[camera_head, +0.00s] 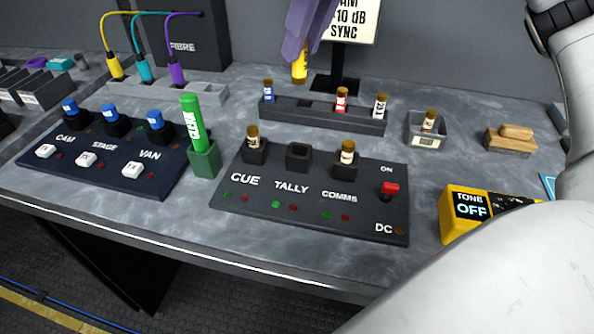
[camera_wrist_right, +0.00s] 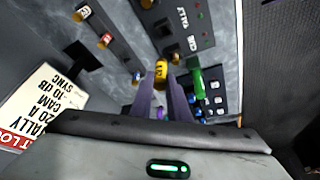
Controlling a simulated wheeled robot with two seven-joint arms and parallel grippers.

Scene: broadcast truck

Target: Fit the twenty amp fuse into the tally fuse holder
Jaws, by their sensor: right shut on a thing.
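My right gripper (camera_head: 307,32), with purple fingers, is shut on a yellow fuse (camera_head: 299,68) at the top of the head view. The fuse hangs roughly upright above the back of the desk, behind the fuse rack. In the right wrist view the same yellow fuse (camera_wrist_right: 161,70) sits between the fingertips. The tally fuse holder (camera_head: 298,156) is a black, empty socket on the dark panel (camera_head: 365,205), between the filled CUE and COMMS holders. The gripper is well above and behind it. My left gripper is not in view.
The fuse rack (camera_head: 320,117) holds blue, red and white fuses with one gap. A green marker (camera_head: 193,120) stands upright left of the CUE holder. A sign (camera_head: 350,20) stands behind. A clear bin (camera_head: 427,139) with a fuse and a yellow tone box (camera_head: 457,212) are right.

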